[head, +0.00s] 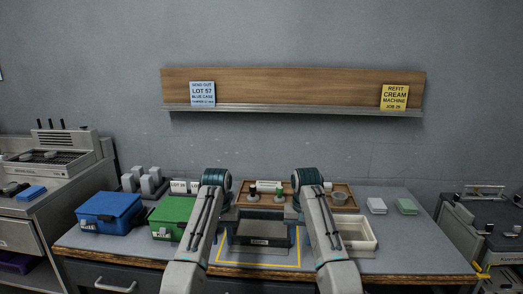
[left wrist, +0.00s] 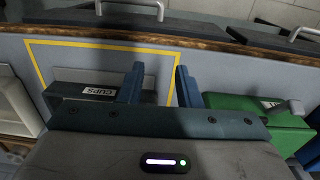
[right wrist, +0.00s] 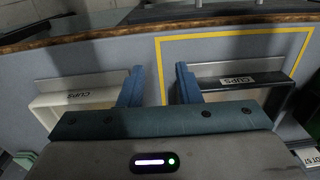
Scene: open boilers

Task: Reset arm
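My left arm (head: 205,220) and my right arm (head: 325,225) reach over the bench in the head view, about parallel.
A yellow outline (head: 258,265) surrounds the dark tray on the bench. A blue case (head: 108,212) stands at the left. A wooden tray (head: 342,189) with small items lies behind. The bench's right front (head: 415,245) is clear. A wall shelf (head: 295,109) hangs above.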

